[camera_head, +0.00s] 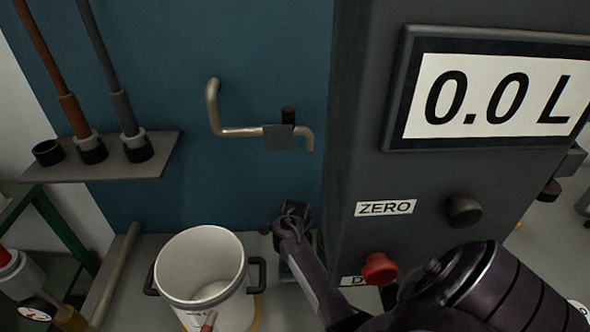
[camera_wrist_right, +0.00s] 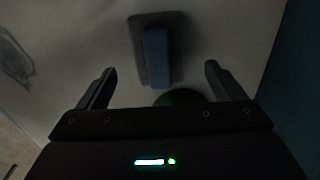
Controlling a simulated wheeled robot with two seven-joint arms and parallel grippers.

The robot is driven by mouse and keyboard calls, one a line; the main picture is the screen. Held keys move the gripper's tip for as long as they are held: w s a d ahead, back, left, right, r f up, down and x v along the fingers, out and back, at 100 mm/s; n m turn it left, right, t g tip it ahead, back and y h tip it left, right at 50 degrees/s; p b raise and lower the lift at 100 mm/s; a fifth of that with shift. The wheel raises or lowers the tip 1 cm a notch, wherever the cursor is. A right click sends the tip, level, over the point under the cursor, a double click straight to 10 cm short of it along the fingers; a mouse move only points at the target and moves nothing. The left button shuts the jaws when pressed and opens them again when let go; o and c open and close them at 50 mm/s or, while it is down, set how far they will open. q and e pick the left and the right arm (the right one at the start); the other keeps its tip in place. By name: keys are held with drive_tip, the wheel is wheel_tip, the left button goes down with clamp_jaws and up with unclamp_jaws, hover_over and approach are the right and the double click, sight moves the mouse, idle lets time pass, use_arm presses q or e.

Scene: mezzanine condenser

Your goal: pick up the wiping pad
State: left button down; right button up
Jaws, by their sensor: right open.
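The wiping pad (camera_wrist_right: 157,55) shows in the right wrist view as a blue block on a dark grey flat base, on a pale surface. My right gripper (camera_wrist_right: 160,70) is open and empty, with its fingers to either side of the pad's near end in the picture; I see no contact. In the head view my right gripper (camera_head: 293,212) is low beside the dark cabinet, and my arm largely hides the pad; only a bluish sliver (camera_head: 286,270) shows beside it. My left gripper is not in view.
A white bucket (camera_head: 202,264) with dark handles stands left of my right arm. The dark cabinet (camera_head: 356,150) with a 0.0 L display (camera_head: 490,95), a black knob (camera_head: 463,210) and a red button (camera_head: 379,268) is close on the right. A bent pipe (camera_head: 213,105) juts from the blue wall.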

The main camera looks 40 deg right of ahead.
sight(286, 275)
wheel_tip(286, 275, down, 5)
drive_tip(key=shift+a+f+b, duration=0.1)
drive_tip(key=shift+b, duration=0.25)
drive_tip(key=c, duration=1.1)
